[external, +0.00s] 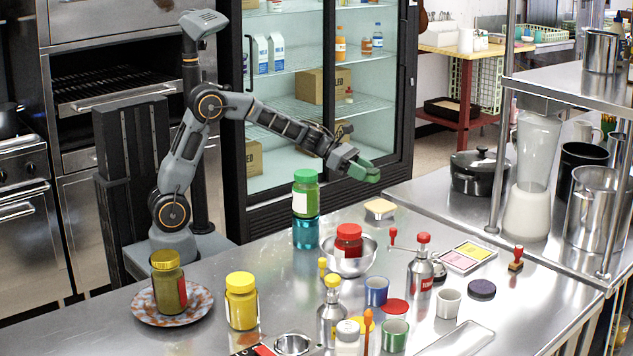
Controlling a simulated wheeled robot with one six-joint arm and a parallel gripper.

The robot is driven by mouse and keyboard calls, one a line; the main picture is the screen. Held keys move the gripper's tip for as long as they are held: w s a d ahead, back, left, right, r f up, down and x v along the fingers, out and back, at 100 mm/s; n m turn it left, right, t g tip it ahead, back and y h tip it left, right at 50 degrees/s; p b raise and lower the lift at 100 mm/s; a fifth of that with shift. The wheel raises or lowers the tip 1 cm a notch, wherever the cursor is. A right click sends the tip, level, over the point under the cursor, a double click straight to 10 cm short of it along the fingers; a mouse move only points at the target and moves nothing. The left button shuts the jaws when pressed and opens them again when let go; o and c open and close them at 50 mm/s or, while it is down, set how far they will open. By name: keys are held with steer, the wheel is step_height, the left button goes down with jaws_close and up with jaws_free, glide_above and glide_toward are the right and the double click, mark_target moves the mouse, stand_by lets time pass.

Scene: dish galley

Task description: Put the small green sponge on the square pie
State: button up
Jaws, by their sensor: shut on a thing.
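My gripper (357,166) is above the counter near its far edge, reaching out from the left. It is shut on a small green thing, which I take to be the small green sponge (367,174); the jaws hide part of it. A small pale tan, square-edged block, which looks like the square pie (380,209), lies on the counter below and slightly right of my gripper. The sponge is in the air, apart from the pie. Nothing is seen on top of the pie.
A green-lidded jar (305,196) stands on a teal glass (306,232) left of the pie. A metal bowl (348,262) holds a red-lidded jar (348,240) in front of it. A red stamp (393,236) is close by. A black pot (480,172) stands at the right.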

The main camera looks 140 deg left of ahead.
glide_above(374, 204)
step_height(374, 204, down, 5)
steer(key=shift+a+r, duration=0.1)
steer(key=shift+s+f+b, duration=0.1)
steer(key=shift+f+b, duration=0.25)
steer(key=shift+f, duration=1.15)
steer(key=shift+f, duration=0.15)
steer(key=o, duration=1)
steer(key=shift+c, duration=0.2)
steer(key=shift+r, duration=0.25)
steer(key=v, duration=1.2)
